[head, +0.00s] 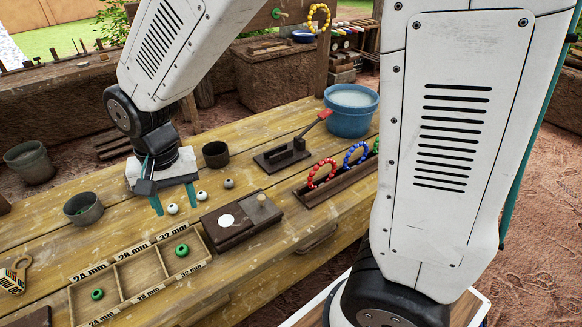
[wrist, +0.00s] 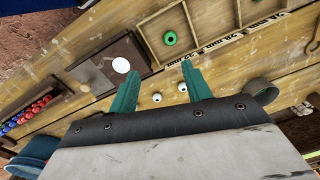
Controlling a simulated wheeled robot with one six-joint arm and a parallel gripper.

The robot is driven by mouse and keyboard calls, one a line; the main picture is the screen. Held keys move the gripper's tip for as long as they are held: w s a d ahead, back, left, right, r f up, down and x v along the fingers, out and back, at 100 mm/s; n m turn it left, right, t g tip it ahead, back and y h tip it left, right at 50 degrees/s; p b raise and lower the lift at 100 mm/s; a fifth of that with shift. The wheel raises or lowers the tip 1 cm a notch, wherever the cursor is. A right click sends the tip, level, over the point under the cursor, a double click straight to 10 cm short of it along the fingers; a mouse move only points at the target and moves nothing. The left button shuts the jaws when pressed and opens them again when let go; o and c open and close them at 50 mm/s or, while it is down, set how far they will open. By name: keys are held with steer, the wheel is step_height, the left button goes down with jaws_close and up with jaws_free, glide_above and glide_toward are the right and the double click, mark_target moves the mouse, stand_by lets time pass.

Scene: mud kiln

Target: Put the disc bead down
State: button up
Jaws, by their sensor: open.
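My gripper (head: 173,200) is open and empty above the table, its teal fingers pointing down. In the wrist view the gap between its fingertips (wrist: 162,72) shows table planks and two small white beads (wrist: 157,97) (wrist: 182,87). A green bead (head: 182,250) lies in the 32 mm compartment of the wooden tray (head: 121,276). Another green bead (head: 97,294) lies in the 24 mm compartment; the middle one is empty. I cannot tell for certain which bead is the disc bead. A grey bead (head: 228,183) lies on the planks near the white ones.
A dark block (head: 240,232) with a white disc (head: 227,221) stands right of my gripper. Cups (head: 83,208) (head: 215,154), a red-handled tool (head: 285,155), a rack with bead rings (head: 322,172) and a blue bucket (head: 350,110) surround it. Bare planks lie between.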

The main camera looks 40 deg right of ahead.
steer(key=s+d+r+n, duration=0.1)
steer(key=s+d+r, duration=0.5)
steer(key=s+d, duration=0.3)
steer(key=s+d+r+n+t, duration=0.1)
steer(key=s+d+r+n, duration=0.1)
steer(key=s+d+r, duration=0.3)
steer(key=s+d, duration=0.4)
steer(key=shift+s+r, duration=0.35)
steer(key=shift+d, duration=0.1)
